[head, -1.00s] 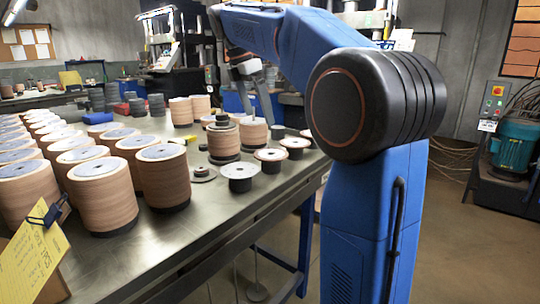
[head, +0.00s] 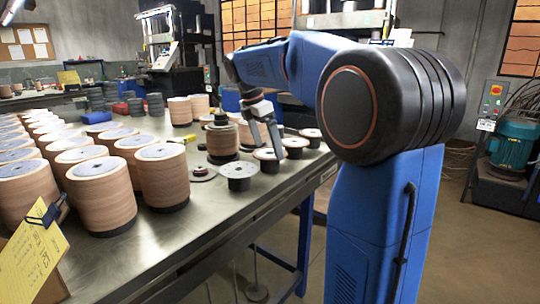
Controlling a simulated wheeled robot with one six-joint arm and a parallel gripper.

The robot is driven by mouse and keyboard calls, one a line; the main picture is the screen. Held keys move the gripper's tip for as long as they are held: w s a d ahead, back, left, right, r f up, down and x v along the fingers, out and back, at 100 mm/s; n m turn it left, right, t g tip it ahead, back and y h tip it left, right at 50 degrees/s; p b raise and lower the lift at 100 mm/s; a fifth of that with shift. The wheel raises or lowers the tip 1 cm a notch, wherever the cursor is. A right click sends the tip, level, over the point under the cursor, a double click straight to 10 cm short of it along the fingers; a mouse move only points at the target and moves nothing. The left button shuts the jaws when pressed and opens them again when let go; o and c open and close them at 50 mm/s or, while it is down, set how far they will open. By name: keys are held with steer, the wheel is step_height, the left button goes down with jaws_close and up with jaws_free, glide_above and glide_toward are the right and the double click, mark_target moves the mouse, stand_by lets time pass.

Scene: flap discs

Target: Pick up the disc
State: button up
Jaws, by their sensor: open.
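My gripper (head: 266,145) reaches down over the far part of the steel table, with its two fingers apart and nothing visible between them. Its tips are close above or beside a dark spool-like holder with a pale reddish disc on top (head: 268,154). I cannot tell whether they touch it. Similar disc-topped holders stand in a row: one nearer with a grey top (head: 239,171), and two farther right (head: 295,143) (head: 312,133). Which disc is meant is not clear from the view.
A stack of tan discs (head: 222,141) with a dark knob stands just left of my gripper. A small flat dark part (head: 201,172) lies near it. Many tall tan disc stacks (head: 164,178) fill the table's left side. The front right of the table (head: 215,210) is clear.

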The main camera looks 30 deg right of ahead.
steer(key=shift+f, duration=0.3)
steer(key=shift+c, duration=0.6)
steer(key=c, duration=0.8)
steer(key=shift+r, duration=0.1)
